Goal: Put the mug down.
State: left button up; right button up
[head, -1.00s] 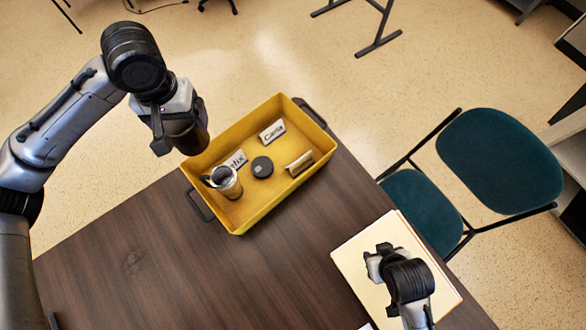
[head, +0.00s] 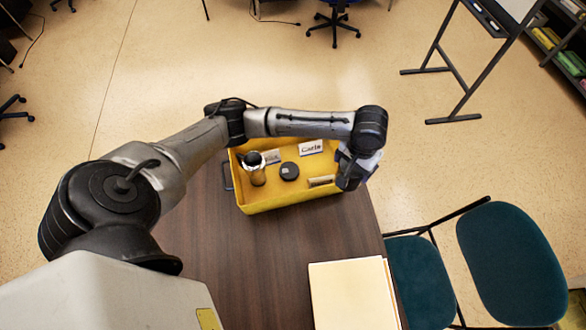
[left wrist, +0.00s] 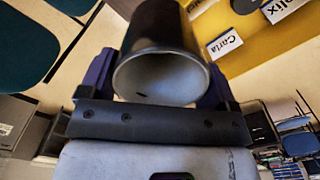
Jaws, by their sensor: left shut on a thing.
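My left gripper (head: 354,172) is shut on a dark mug (left wrist: 160,30). In the left wrist view the mug lies between the two fingers with its open, grey-lined end facing the camera, and it looks empty. In the head view the gripper hangs at the right end of the yellow tray (head: 270,203). The mug is mostly hidden there by the gripper, and I cannot tell its height above the table. My right gripper is not in view.
The tray holds a steel tumbler (head: 256,172), a round black object (head: 289,171) and several name plates, one reading Carla (head: 311,147). A cream folder (head: 352,296) lies on the brown table (head: 260,262). Teal chairs (head: 511,262) stand to the right.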

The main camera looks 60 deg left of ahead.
pick_arm(q)
jog(key=shift+s+a+f+n+p, duration=0.45)
jog(key=shift+s+a+f, duration=0.95)
jog(key=shift+a+f, duration=1.75)
jog(key=shift+s+a+f+n+p, duration=0.35)
jog(key=shift+s+a+f, duration=1.05)
jog(key=shift+a+f, duration=1.8)
jog(key=shift+s+a+f+n+p, duration=0.45)
jog(key=shift+s+a+f, duration=0.95)
jog(key=shift+a+f, duration=1.75)
jog(key=shift+a+r, duration=0.3)
jog(key=shift+a, duration=0.2)
jog(key=o, duration=0.9)
jog(key=shift+o, duration=0.2)
